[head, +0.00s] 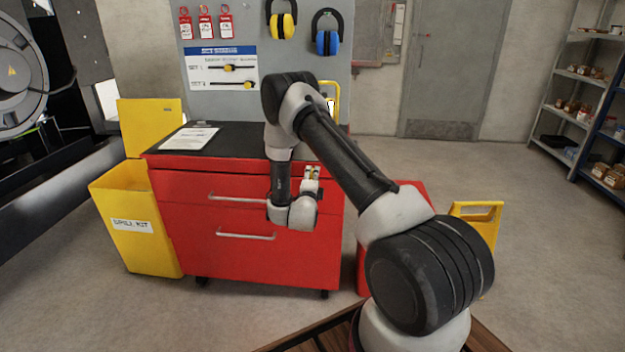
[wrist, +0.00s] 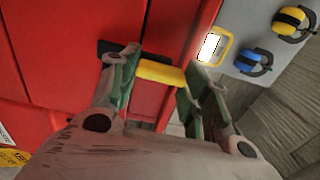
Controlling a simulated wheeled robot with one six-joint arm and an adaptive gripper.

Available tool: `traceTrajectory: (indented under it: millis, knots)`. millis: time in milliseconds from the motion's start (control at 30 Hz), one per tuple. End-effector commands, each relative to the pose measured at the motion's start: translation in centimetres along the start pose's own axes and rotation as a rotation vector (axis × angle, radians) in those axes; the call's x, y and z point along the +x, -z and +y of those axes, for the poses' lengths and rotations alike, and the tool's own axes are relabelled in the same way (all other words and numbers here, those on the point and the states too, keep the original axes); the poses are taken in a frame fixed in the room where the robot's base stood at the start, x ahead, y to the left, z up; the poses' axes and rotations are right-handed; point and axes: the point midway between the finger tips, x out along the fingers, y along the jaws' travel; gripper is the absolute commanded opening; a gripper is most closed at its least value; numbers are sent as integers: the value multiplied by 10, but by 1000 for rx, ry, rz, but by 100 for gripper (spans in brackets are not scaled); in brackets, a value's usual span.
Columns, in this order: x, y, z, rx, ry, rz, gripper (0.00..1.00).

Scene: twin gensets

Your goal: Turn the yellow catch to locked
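The yellow catch (wrist: 160,73) shows in the wrist view as a short yellow bar in front of a black plate (wrist: 106,47), by the edge of a red cabinet face. My gripper (wrist: 158,80) has one finger at each end of the bar. My arm and gripper hide most of the catch there.
A yellow spill kit bin (head: 135,240) stands left of the cabinet. Papers (head: 189,138) lie on its black top. Yellow earmuffs (head: 282,22) and blue earmuffs (head: 327,38) hang on the board behind. A yellow folding stand (head: 478,212) is at the right. Open floor lies before the door.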

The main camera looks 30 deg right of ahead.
Motion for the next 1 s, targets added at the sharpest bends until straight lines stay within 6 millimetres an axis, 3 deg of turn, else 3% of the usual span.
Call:
traceTrajectory:
  millis: [33,100,533,1000]
  knots:
    - [-1,1,1,-1,-3,1,55]
    - [-1,1,1,-1,-3,1,68]
    - [-8,-1,1,-1,-2,-1,68]
    - [-102,-1,1,-3,-2,-3,68]
